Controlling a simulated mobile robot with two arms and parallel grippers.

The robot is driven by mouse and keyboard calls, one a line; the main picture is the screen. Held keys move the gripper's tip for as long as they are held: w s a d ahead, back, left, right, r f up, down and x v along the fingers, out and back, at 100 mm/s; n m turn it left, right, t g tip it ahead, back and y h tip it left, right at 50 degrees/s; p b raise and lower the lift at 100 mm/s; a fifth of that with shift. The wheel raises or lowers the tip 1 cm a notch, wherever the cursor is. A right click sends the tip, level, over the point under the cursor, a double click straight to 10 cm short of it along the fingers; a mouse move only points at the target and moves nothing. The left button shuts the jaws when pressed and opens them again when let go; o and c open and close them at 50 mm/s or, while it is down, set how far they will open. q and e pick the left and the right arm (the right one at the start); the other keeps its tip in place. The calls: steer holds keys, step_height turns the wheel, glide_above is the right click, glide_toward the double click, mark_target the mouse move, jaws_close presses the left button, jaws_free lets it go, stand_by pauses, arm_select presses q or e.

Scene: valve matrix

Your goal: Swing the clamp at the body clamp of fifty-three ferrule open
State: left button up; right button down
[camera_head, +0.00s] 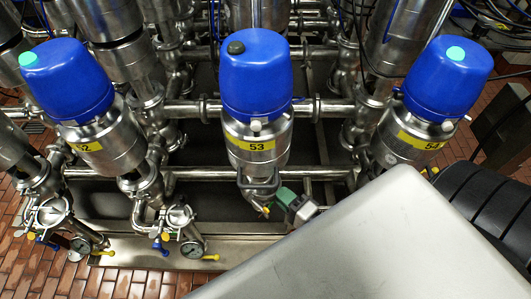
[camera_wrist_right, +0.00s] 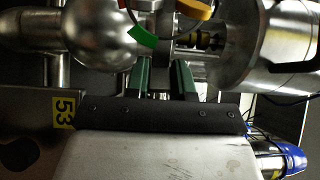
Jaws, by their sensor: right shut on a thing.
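Valve 53 (camera_head: 256,135) stands in the middle of the head view, with a blue cap, a dark top button and a yellow label reading 53. My right gripper (camera_head: 283,204), with green fingers, is at the pipework just below its body. In the right wrist view its two green fingers (camera_wrist_right: 163,72) straddle a narrow metal part of the clamp (camera_wrist_right: 165,45), between a round steel body and a steel cylinder. The gripper is shut on the clamp; the grip itself is partly hidden. I cannot tell the clamp's exact angle. My left gripper is not in view.
Valve 52 (camera_head: 85,110) stands to the left and valve 54 (camera_head: 425,105) to the right, both with green buttons. Horizontal steel pipes (camera_head: 190,172) run behind. A yellow 53 tag (camera_wrist_right: 64,112) shows in the wrist view.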

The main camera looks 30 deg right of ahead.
steer(key=shift+s+d+f+n+y+b, duration=0.15)
steer(key=shift+d+y+b, duration=0.15)
steer(key=shift+d, duration=0.3)
steer(key=shift+s+d+r+n+y+b, duration=0.1)
steer(key=shift+d+n+y+b, duration=0.1)
steer(key=shift+d+b, duration=0.25)
steer(key=shift+w+d+n+g+y, duration=0.1)
steer(key=shift+d+n+g+y, duration=0.3)
steer(key=shift+d+n+y, duration=0.25)
steer(key=shift+d+y, duration=0.25)
steer(key=shift+y, duration=0.1)
steer(key=shift+d, duration=0.45)
steer(key=d, duration=0.1)
steer(key=w+d+n+y+b, duration=0.1)
steer(key=d+g+y+b, duration=0.1)
steer(key=shift+w+d+n, duration=0.1)
steer(key=shift+w+n, duration=0.2)
steer(key=shift+w+d+r, duration=0.1)
steer(key=shift+r, duration=0.15)
